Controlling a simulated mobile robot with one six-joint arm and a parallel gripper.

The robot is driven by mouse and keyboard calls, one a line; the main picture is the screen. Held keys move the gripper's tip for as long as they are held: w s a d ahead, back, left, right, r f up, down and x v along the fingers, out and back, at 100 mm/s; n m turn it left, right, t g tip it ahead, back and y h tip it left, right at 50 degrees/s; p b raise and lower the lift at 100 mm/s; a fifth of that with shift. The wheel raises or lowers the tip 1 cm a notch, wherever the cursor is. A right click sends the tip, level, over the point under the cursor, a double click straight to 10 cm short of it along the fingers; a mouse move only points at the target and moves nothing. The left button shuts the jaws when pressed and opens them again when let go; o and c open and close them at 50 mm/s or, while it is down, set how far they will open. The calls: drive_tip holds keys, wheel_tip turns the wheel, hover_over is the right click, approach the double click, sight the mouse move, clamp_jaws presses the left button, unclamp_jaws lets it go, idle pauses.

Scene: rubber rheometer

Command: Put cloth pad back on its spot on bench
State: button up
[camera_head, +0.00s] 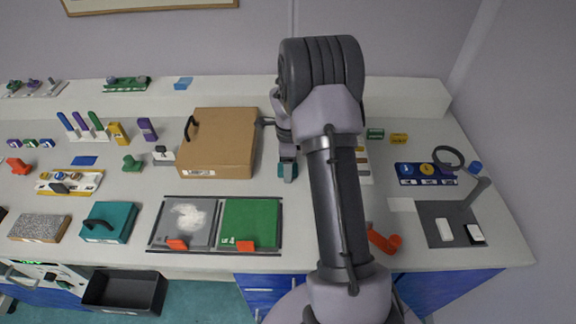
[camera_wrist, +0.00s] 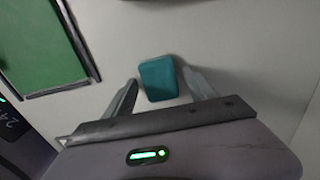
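The cloth pad, a small teal block, sits between the fingertips of my gripper (camera_wrist: 159,76). How high the pad is above the bench (camera_head: 300,220) is hard to tell. My arm hides part of the bench to the right.
The cardboard box (camera_head: 222,143) stands left of my gripper. A tray with a grey panel and a green panel (camera_head: 250,218) lies nearer the front. A teal block with a black handle (camera_head: 108,222) is further left. Small tools and a blue holder (camera_head: 427,174) lie right of my arm.

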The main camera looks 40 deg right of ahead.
wheel_tip(320, 180, up, 12)
drive_tip(key=p, duration=0.4)
drive_tip(key=s+a+r+n+t, duration=0.25)
drive_tip(key=a+r+n, duration=0.35)
drive_tip(key=a+r, duration=0.5)
drive_tip(key=s+a+r+n+t, duration=0.2)
drive_tip(key=s+a+r+n, duration=0.55)
drive_tip(key=s+a, duration=0.25)
drive_tip(key=s+a+n+t+y, duration=0.1)
drive_tip(key=s+a+n+y, duration=0.1)
drive_tip(key=s+a+n, duration=0.4)
drive_tip(key=s+n, duration=0.1)
drive_tip(key=s, duration=0.3)
drive_tip(key=shift+s+a, duration=0.2)
drive_tip(key=shift+a, duration=0.05)
drive_tip(key=shift+n, duration=0.25)
